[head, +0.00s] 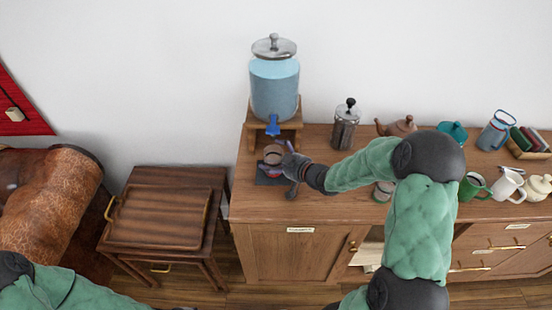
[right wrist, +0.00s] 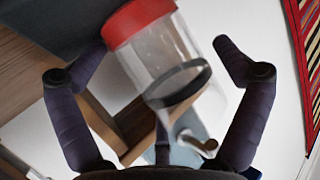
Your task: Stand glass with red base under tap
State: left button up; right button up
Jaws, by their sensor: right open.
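The glass with a red base (head: 272,157) stands upright on a dark mat (head: 262,180) in front of the drinks dispenser (head: 275,88), below its blue tap (head: 272,126). In the right wrist view the clear glass shows its red base (right wrist: 138,20) and dark rim. My right gripper (head: 289,173) is just right of the glass. In the right wrist view its fingers (right wrist: 160,55) are spread on either side of the glass, with a clear gap on the right side. My left gripper is out of the picture; only that arm shows at lower left.
Teapots, mugs and a jug (head: 497,130) line the cabinet top to the right. A small can is partly hidden behind my right arm. A side table (head: 160,215) stands left of the cabinet.

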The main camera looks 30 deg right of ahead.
jog(key=shift+r, duration=0.2)
jog(key=p+v, duration=0.4)
jog(key=v, duration=0.8)
